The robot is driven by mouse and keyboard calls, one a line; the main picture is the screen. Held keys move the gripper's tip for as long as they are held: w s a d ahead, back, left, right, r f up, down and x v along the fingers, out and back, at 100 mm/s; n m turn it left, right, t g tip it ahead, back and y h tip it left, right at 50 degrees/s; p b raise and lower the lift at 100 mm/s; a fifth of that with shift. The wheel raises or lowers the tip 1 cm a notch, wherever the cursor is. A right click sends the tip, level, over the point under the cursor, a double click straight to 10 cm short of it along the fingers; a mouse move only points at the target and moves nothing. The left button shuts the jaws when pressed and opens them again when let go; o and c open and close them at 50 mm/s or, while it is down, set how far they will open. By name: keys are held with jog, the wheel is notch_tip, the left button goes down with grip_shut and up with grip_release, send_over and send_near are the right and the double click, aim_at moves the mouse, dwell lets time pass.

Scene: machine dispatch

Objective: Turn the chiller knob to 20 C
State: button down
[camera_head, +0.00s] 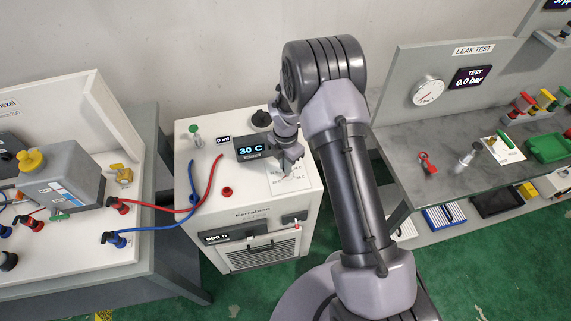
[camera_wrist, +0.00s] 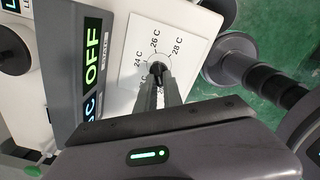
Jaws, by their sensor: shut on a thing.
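The chiller (camera_head: 256,222) is a white box in the middle of the head view. Its display (camera_head: 250,149) reads 30 C in the head view; in the wrist view the display (camera_wrist: 92,68) shows part of "C" and OFF. A white dial plate (camera_wrist: 178,28) carries the marks 24 C, 26 C and 28 C, with other marks hidden by my fingers. The small dark knob (camera_wrist: 156,66) is at the dial's centre. My gripper (camera_wrist: 159,78) is shut on the knob, also seen over the chiller top in the head view (camera_head: 287,168). The knob's pointer direction is not clear.
Red and blue hoses (camera_head: 188,188) run left from the chiller to a machine on the left bench (camera_head: 155,200). A black cap (camera_head: 261,118) and a red port (camera_head: 227,191) stand on the chiller top. The leak test bench (camera_head: 440,190) is to the right.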

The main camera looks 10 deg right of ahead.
dwell(0.3)
jog(key=c, duration=1.5)
grip_release()
notch_tip(320, 180, up, 18)
jog(key=p, duration=0.3)
jog(key=shift+f, duration=0.25)
